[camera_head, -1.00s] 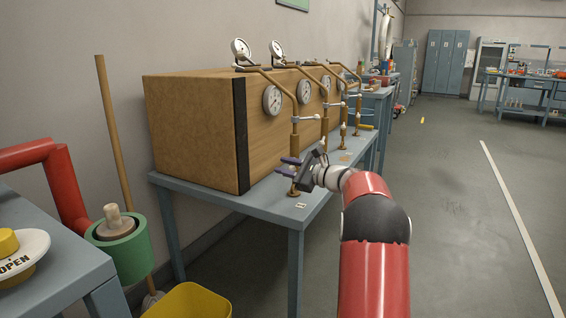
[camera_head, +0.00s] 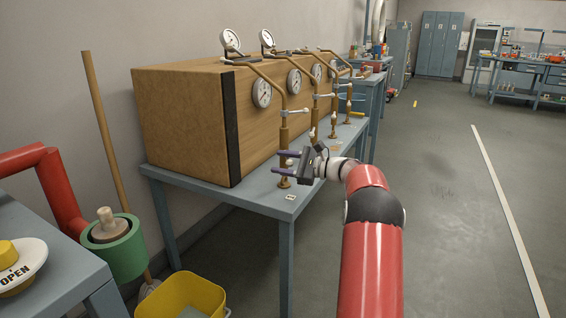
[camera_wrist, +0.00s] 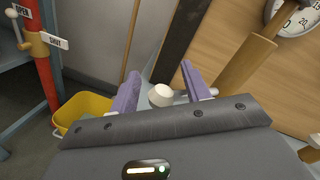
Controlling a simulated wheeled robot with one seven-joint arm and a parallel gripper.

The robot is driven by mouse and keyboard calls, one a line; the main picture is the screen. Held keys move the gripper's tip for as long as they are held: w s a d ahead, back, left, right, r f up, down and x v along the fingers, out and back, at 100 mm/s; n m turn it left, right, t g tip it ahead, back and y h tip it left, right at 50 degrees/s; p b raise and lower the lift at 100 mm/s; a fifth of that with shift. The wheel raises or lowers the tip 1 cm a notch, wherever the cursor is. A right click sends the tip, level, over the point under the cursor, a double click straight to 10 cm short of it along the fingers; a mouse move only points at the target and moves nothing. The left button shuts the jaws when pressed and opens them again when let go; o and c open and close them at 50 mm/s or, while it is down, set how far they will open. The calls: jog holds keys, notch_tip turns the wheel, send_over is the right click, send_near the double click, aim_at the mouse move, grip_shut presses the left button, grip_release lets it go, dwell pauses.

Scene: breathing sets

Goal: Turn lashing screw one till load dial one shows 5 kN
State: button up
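A row of brass lashing screws stands on a blue-grey bench (camera_head: 245,195) along a wooden crate (camera_head: 180,115).
More dials (camera_head: 231,40) stand above the crate. A yellow bucket (camera_head: 182,297), a green cup-like fitting (camera_head: 122,250) and a broom handle (camera_head: 105,130) are at the left. An OPEN-marked wheel (camera_head: 18,272) sits on the front-left table. The floor at the right is clear.

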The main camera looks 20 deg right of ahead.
jog(key=shift+f, duration=0.1)
jog(key=v, duration=0.8)
jog(key=shift+b, duration=0.35)
jog(key=shift+a, duration=0.1)
jog(key=shift+c, duration=0.2)
